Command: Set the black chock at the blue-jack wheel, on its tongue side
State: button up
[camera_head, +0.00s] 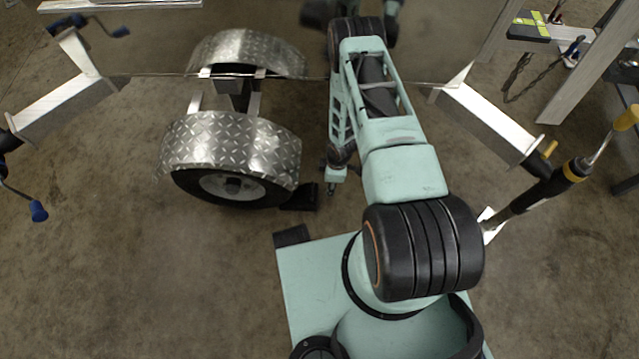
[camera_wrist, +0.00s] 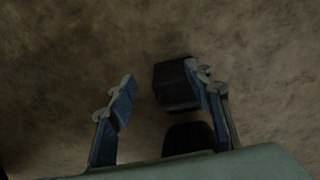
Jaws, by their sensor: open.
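A wheel (camera_head: 232,188) stands under a diamond-plate fender (camera_head: 230,140) in the head view. A jack with a blue handle (camera_head: 38,210) is at the left end of the aluminium frame. A black chock (camera_head: 300,197) lies on the floor at the wheel's right side, close to the tyre; whether they touch is unclear. My gripper (camera_head: 337,178) points down just right of this chock. In the wrist view my gripper (camera_wrist: 159,75) is open, and a black block (camera_wrist: 173,86), apparently the chock, lies beside the right finger, partly covered by it. No grip on it shows.
A second jack with a yellow-and-black handle (camera_head: 575,170) stands at the right by an aluminium beam (camera_head: 490,122). A dark block (camera_head: 291,236) sits at my base's corner. Floor left of the wheel is clear. The trailer's side panel rises behind the fender.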

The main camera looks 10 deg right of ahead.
aim_at(308, 193)
jog(key=o, duration=0.5)
jog(key=shift+w+a+f+y, duration=0.1)
jog(key=shift+w+a+y, duration=0.25)
jog(key=shift+a+y, duration=0.15)
jog(key=shift+o, duration=1.3)
jog(key=shift+a+t+y, duration=0.3)
jog(key=shift+a, duration=0.1)
jog(key=shift+o, duration=0.5)
jog(key=shift+a+r+y, duration=0.2)
jog(key=shift+a+y, duration=0.3)
jog(key=shift+a, duration=0.2)
jog(key=shift+s+a+r+y+b, duration=0.3)
jog(key=shift+s+a+y, duration=0.15)
jog(key=shift+a, duration=0.25)
jog(key=b+x, duration=0.4)
jog(key=x, duration=0.7)
jog(key=shift+r, duration=0.1)
jog(key=c, duration=1.8)
